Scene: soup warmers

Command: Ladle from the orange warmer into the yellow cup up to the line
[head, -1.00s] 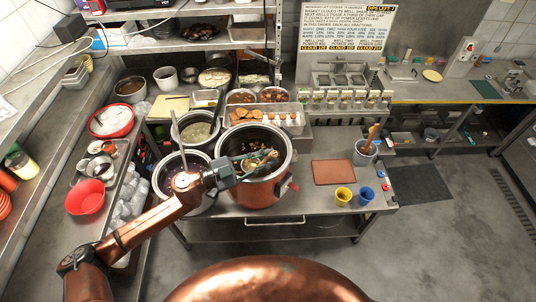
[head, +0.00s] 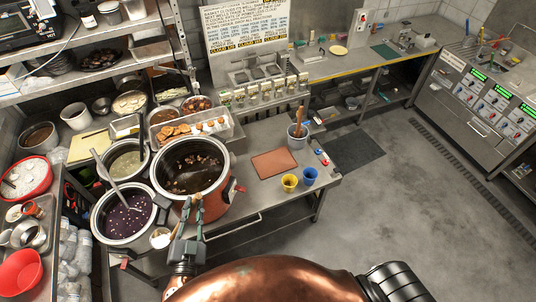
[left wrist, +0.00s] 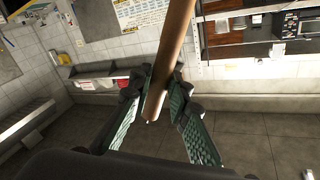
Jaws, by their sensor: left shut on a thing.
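The orange warmer (head: 216,206) stands at the front of the counter, its pot open with dark soup and chunks inside. The yellow cup (head: 289,183) stands upright to its right; its fill line is too small to make out. My left gripper (head: 188,226) is in front of the warmer, shut on a brown handle (left wrist: 172,55), which runs between its fingers in the left wrist view. A small pale round bowl (head: 160,238), apparently the ladle's, shows just left of the gripper; its contents are unclear. My right gripper is out of view.
A blue cup (head: 310,176) stands close right of the yellow one. A brown board (head: 274,163) and a grey pot with a wooden utensil (head: 297,139) lie behind. A purple-soup warmer (head: 124,220) with a ladle stands left of the orange one.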

